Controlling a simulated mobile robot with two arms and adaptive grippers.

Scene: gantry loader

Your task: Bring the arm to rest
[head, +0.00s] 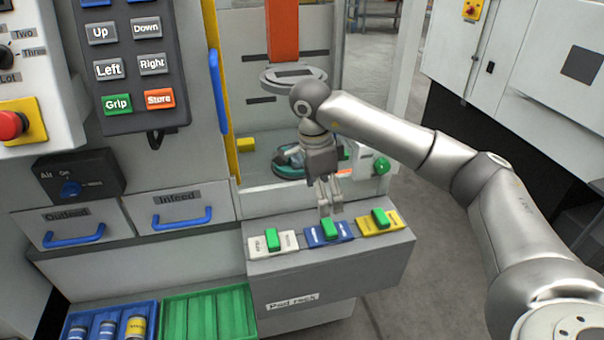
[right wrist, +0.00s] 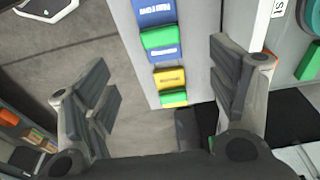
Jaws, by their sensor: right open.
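My right arm comes in from the right in the head view and bends down at the wrist. Its gripper (head: 330,208) points down over the pad rack (head: 330,262), close above or behind the blue pad (head: 342,231); the exact gap is hard to tell. In the right wrist view the gripper (right wrist: 165,95) has its fingers wide apart with nothing held between them. The rack bears a white pad (head: 258,245), the blue pad and a yellow pad (head: 392,225), each with a green grip on top. My left gripper is not in view.
A glass-sided bay behind the rack holds a teal round part (head: 288,165). A button pendant (head: 130,70) hangs at the left above the infeed drawer (head: 190,208). Blue (head: 68,325) and green (head: 210,315) trays sit below. Grey floor is open right of the rack.

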